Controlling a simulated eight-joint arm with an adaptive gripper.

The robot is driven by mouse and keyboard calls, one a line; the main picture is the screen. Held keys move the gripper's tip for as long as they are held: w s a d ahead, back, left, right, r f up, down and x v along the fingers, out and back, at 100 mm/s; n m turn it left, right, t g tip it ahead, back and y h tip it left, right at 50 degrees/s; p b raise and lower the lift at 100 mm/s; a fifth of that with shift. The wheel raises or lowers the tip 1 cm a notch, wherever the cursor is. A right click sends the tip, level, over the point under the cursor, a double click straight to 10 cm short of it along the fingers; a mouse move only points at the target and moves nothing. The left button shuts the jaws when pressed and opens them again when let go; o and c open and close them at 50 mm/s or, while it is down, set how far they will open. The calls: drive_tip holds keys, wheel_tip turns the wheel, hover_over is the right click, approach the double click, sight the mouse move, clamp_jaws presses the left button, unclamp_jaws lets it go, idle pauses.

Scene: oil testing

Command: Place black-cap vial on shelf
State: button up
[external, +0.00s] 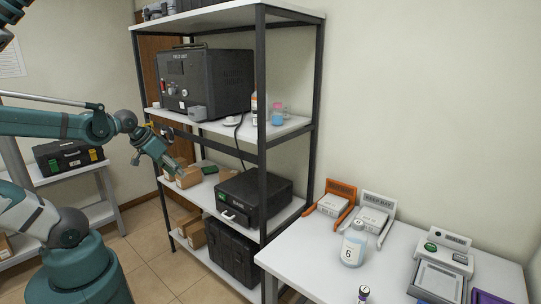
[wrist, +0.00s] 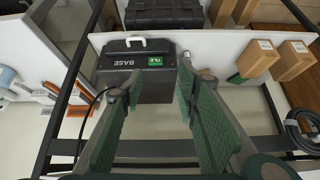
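A small vial with a dark, purplish cap (external: 363,293) stands at the bottom edge of the external view on the white table; its lower part is cut off. I cannot tell whether this is the black-cap vial. The shelf unit has a middle board (external: 205,183) and an upper board (external: 290,128). My gripper (external: 176,166) is in front of the shelf's middle level, far left of the vial. In the wrist view my gripper (wrist: 158,90) is open, with nothing between its green pads.
A black BASE box (external: 253,197) and cardboard boxes (wrist: 256,59) sit on the middle board. A large black device (external: 208,82) and small bottles (external: 277,114) stand above. Shelf posts (external: 262,150) are close by. The table holds a bottle marked 6 (external: 353,248) and instruments (external: 440,275).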

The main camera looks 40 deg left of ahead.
drive_tip(key=shift+s+d+r+n, duration=0.15)
drive_tip(key=shift+s+d, duration=0.05)
drive_tip(key=shift+s, duration=0.35)
drive_tip(key=shift+s+d+r+n, duration=0.15)
drive_tip(key=shift+s+d, duration=0.05)
drive_tip(key=shift+s, duration=0.35)
idle(0.6)
